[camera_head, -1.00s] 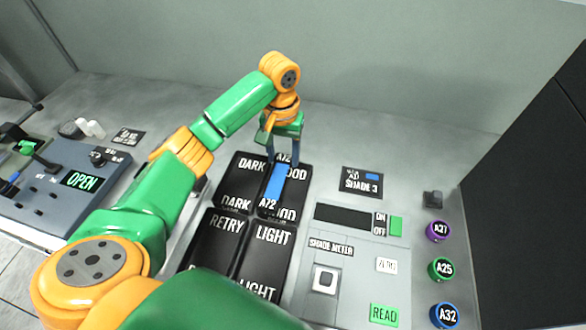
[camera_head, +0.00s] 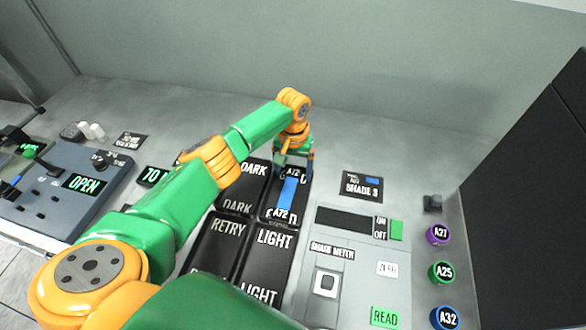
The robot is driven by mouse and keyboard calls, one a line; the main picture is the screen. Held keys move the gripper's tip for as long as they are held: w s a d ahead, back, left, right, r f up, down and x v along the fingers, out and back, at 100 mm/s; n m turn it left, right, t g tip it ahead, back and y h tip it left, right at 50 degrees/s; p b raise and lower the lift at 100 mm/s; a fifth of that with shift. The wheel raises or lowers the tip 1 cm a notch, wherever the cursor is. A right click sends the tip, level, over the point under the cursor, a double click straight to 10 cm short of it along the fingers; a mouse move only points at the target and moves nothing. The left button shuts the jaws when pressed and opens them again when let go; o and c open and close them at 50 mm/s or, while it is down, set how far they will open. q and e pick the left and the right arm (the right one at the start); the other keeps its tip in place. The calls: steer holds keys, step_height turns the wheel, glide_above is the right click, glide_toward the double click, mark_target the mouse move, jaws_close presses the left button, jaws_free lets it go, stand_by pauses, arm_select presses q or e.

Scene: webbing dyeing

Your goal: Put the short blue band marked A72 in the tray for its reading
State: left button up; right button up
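The short blue band (camera_head: 288,190) has A72 tags at its ends. It lies lengthwise over the black GOOD tray (camera_head: 267,207), slightly tilted in the picture, and covers part of the lettering. My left gripper (camera_head: 294,164) is over the far end of this tray, its fingers on either side of the band's far tag. The fingers look apart, with a dark gap beside the right one. Whether the band rests fully on the tray floor is hard to tell. My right gripper is not in view.
The DARK tray (camera_head: 236,190) is to the left; the RETRY (camera_head: 213,247) and LIGHT (camera_head: 268,260) trays are nearer. The shade meter (camera_head: 350,260) stands to the right, with a SHADE 3 card (camera_head: 361,186) behind it. Round tags A21, A25 and A32 (camera_head: 446,317) line the right.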

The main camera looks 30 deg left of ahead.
arm_select(q)
steer(key=shift+r, duration=0.1)
steer(key=shift+r, duration=0.3)
step_height(320, 180, up, 12)
steer(key=b, duration=0.1)
steer(key=shift+f, duration=0.2)
steer(key=shift+f, duration=0.1)
